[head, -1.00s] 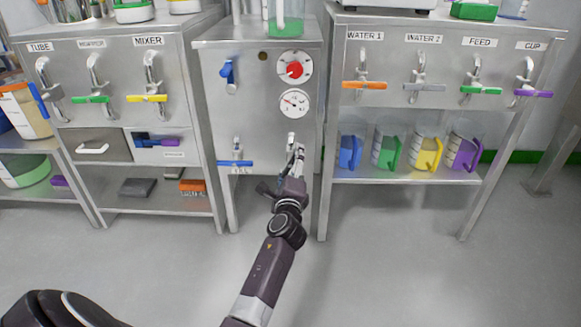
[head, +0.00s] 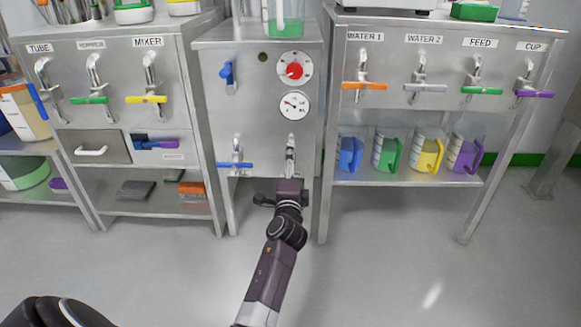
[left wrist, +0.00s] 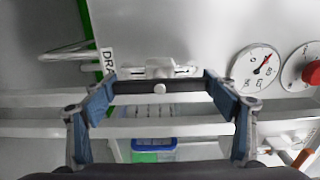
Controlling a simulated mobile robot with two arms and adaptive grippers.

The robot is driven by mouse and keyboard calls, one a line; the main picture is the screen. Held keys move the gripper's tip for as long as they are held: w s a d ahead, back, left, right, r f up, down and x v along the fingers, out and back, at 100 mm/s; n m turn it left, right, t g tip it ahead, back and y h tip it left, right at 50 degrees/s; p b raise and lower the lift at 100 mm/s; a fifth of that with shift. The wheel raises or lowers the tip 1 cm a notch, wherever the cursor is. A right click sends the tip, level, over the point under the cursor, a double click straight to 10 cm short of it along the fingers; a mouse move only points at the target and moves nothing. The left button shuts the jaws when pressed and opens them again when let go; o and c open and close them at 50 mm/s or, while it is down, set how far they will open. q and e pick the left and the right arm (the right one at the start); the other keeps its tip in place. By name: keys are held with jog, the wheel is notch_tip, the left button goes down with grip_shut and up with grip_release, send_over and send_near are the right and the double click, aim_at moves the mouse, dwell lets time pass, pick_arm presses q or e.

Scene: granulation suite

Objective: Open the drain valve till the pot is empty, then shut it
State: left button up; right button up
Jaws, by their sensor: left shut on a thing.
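The steel cabinet (head: 212,110) stands in the middle of the head view. A clear vessel (head: 285,20) with pale green in its lower part stands on top, cut off by the picture's upper edge. My left gripper (head: 290,168) is at the tap on the lower right of the cabinet front. In the left wrist view, my blue-tipped fingers (left wrist: 160,92) are shut on the ends of a dark valve handle (left wrist: 160,86), which lies crosswise between them. My right gripper is not in view.
A blue-handled tap (head: 235,165) is left of my gripper. A gauge (head: 294,105) and red knob (head: 294,70) are above. Tap benches flank the cabinet; coloured jugs (head: 425,155) stand on the right shelf. The floor in front (head: 400,260) is clear.

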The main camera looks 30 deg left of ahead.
pick_arm(q)
jog(key=shift+f, duration=0.1)
jog(key=o, duration=1.2)
jog(key=shift+c, duration=0.2)
jog(key=shift+s, duration=0.1)
jog(key=v, duration=0.7)
jog(key=shift+d, duration=0.2)
jog(key=shift+s, duration=0.1)
